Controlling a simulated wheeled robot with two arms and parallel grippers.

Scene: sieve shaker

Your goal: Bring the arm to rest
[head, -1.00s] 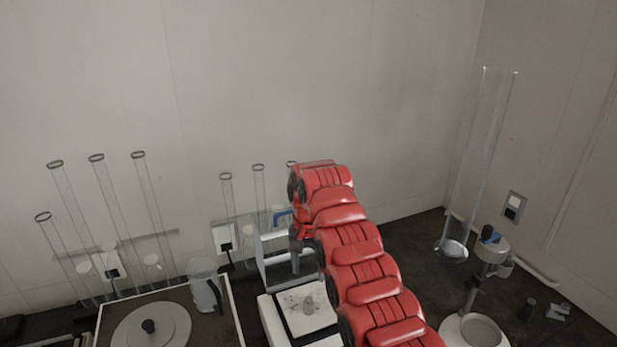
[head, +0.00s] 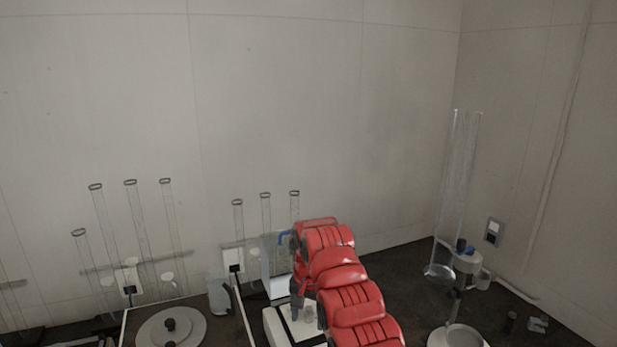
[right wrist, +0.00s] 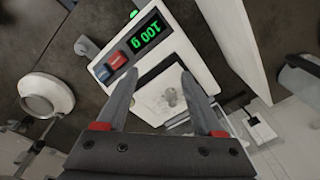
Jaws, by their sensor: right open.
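My right arm comes in red from the lower right of the head view, with its gripper (head: 297,300) pointing down over the white scale (head: 272,325). The right wrist view shows the two dark fingers (right wrist: 158,75) spread apart with nothing between them. Beyond them is the scale (right wrist: 190,62), whose green display reads 100 g, upside down in this view. In the head view my arm partly covers the scale. My left gripper is not in view.
Tall clear tubes (head: 139,230) stand along the back wall. A clear jug (head: 218,292) and a round lid-like disc (head: 150,332) are left of the scale. A stand with a tall clear tube (head: 457,190) is on the right. Dark counter lies between it and my arm.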

